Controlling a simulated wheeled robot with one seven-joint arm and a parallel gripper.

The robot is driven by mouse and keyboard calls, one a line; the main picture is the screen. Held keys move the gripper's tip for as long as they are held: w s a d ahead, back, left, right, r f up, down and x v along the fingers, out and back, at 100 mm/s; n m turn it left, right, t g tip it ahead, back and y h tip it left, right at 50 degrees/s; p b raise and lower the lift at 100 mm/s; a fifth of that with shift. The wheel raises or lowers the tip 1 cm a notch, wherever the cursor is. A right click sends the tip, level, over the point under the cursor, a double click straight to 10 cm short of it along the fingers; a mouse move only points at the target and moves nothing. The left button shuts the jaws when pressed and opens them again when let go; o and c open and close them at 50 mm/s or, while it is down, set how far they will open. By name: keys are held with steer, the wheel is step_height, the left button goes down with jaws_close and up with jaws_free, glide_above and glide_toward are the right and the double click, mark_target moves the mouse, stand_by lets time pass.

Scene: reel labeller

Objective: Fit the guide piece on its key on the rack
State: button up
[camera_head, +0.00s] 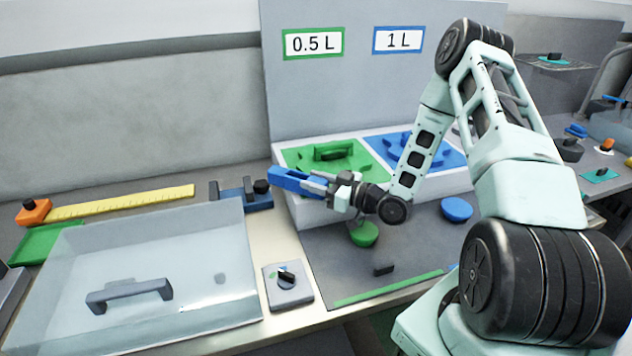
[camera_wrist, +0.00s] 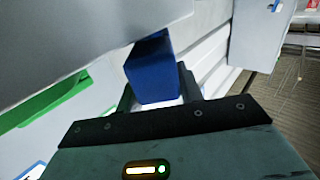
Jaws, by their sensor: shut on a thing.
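My gripper (camera_head: 338,188) is shut on a long blue piece (camera_head: 295,180), which I take for the guide piece. It sticks out to the left, in front of the white rack. In the wrist view the blue piece (camera_wrist: 153,70) is between the two fingers. The white rack (camera_head: 308,213) has a green bay (camera_head: 300,157) under the 0.5 L label and a blue bay (camera_head: 447,156) under the 1 L label. A green part with a dark handle (camera_head: 335,153) sits in the green bay. My arm hides some of the blue bay, and I cannot make out the key.
A clear-lidded box (camera_head: 190,290) with a grey handle stands at front left. A dial switch (camera_head: 288,285) is beside it. A blue-and-black fixture (camera_head: 240,196) and yellow ruler (camera_head: 125,200) lie behind. Green (camera_head: 363,235) and blue (camera_head: 457,209) round buttons are before the rack.

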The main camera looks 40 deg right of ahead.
steer(key=o, duration=1.1)
steer(key=shift+r+p, duration=0.65)
steer(key=shift+b+v, duration=2.15)
steer(key=shift+v, duration=3.85)
steer(key=shift+f, duration=0.1)
